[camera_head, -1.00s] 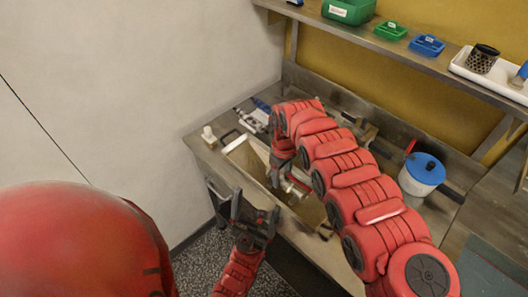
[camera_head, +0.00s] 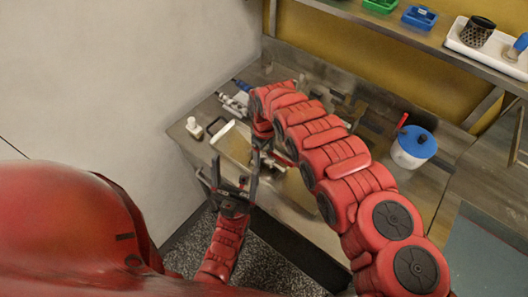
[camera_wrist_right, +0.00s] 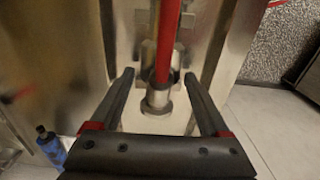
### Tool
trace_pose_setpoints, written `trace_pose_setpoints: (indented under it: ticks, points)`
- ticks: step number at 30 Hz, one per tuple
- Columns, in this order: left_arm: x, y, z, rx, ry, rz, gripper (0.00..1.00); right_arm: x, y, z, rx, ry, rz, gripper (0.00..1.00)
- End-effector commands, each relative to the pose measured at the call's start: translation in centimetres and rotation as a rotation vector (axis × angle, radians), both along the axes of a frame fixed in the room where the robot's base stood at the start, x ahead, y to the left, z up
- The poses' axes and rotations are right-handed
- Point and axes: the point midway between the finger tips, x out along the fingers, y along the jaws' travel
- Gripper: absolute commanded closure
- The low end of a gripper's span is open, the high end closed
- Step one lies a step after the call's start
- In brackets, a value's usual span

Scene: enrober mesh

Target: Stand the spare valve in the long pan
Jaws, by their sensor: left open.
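The long pan (camera_head: 232,148) is a pale-rimmed rectangular pan on the steel counter; my right arm covers part of it. In the right wrist view, a silver fitting (camera_wrist_right: 158,98) with a red bar, likely the valve, stands between the fingers of my right gripper (camera_wrist_right: 158,74). Gaps show on both sides, so the gripper looks open around it. In the head view my right gripper is mostly hidden behind its arm. My left gripper (camera_head: 235,164) is open and empty at the pan's near side, fingers pointing up. I cannot tell whether it touches the counter.
A small white-topped fitting (camera_head: 194,127) stands left of the pan, with metal parts (camera_head: 233,104) behind it. A white tub with a blue lid (camera_head: 414,146) stands at the right. A shelf above holds a blue tray (camera_head: 419,17) and a white tray (camera_head: 482,47).

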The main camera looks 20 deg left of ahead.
Motion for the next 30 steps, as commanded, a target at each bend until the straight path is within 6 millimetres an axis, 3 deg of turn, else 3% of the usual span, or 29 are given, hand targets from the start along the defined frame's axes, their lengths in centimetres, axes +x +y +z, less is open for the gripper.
trace_pose_setpoints:
  ticks: [11, 16, 27, 30]
  points:
    - [0.0, 0.0, -0.1, 0.000, 0.000, 0.000, 0.10, 0.0, 0.0, 0.2, 0.001, 0.000, 0.001, 0.15]
    - [0.0, 0.0, -0.8, 0.000, 0.000, 0.000, 0.10, 0.1, 0.2, 1.4, 0.003, -0.003, 0.002, 0.15]
    - [0.0, 0.0, -3.5, 0.000, 0.000, 0.000, 0.10, 0.1, 0.0, 7.2, 0.000, -0.004, 0.000, 0.15]
    - [0.0, 0.0, -3.0, 0.000, 0.000, 0.000, 0.10, 0.2, 0.0, 9.8, 0.003, -0.006, -0.001, 0.15]
